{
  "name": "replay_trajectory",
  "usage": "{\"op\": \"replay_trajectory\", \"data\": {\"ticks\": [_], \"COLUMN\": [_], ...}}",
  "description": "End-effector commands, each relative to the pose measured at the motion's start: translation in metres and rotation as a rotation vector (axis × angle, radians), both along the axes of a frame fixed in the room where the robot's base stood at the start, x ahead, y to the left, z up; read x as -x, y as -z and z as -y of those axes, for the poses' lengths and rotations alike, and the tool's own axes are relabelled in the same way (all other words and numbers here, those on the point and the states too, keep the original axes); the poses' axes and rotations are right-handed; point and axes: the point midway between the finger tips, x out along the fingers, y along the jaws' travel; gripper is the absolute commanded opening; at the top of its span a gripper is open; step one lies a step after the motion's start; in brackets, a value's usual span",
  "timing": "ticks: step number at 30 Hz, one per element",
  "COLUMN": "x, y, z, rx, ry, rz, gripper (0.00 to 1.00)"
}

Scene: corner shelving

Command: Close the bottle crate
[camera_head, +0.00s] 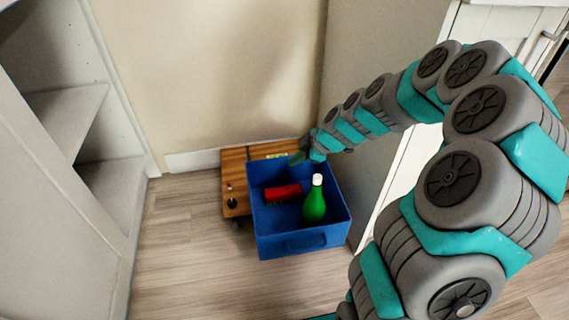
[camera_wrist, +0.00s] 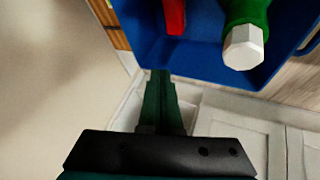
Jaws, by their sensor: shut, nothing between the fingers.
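The blue open-topped crate (camera_head: 292,242) sits low by the floor, partly over a wooden unit. It also shows at the top of the wrist view (camera_wrist: 205,62). In it are a red bottle (camera_head: 283,193) lying on its side and a green bottle (camera_head: 314,206) with a white cap, which looks tilted. My gripper (camera_head: 296,160) is shut and empty at the crate's far rim. In the wrist view its closed fingertips (camera_wrist: 160,73) are right at the blue wall; I cannot tell whether they touch it.
The wooden unit (camera_head: 235,180) shows behind and left of the crate, against the wall, with a small dark knob-like part. White shelving (camera_head: 70,120) stands at the left. A grey panel (camera_head: 365,185) is close on the right. The floor (camera_head: 190,270) in front is clear.

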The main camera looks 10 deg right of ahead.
Motion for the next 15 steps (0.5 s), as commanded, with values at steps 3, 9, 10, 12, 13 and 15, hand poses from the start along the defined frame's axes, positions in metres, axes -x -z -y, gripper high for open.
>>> {"op": "replay_trajectory", "data": {"ticks": [3,9,10,12,13,15], "x": [-0.017,-0.028,-0.029,-0.032,-0.034,-0.039], "y": [0.022,0.032,0.034,0.040,0.044,0.053], "z": [0.018,0.026,0.026,0.023,0.021,0.016], "rx": [0.034,0.061,0.061,0.061,0.060,0.061], "ry": [-0.024,-0.040,-0.041,-0.039,-0.039,-0.041], "rz": [0.056,0.089,0.090,0.089,0.088,0.088], "gripper": [0.00,0.00,0.00,0.00,0.00,0.00]}}
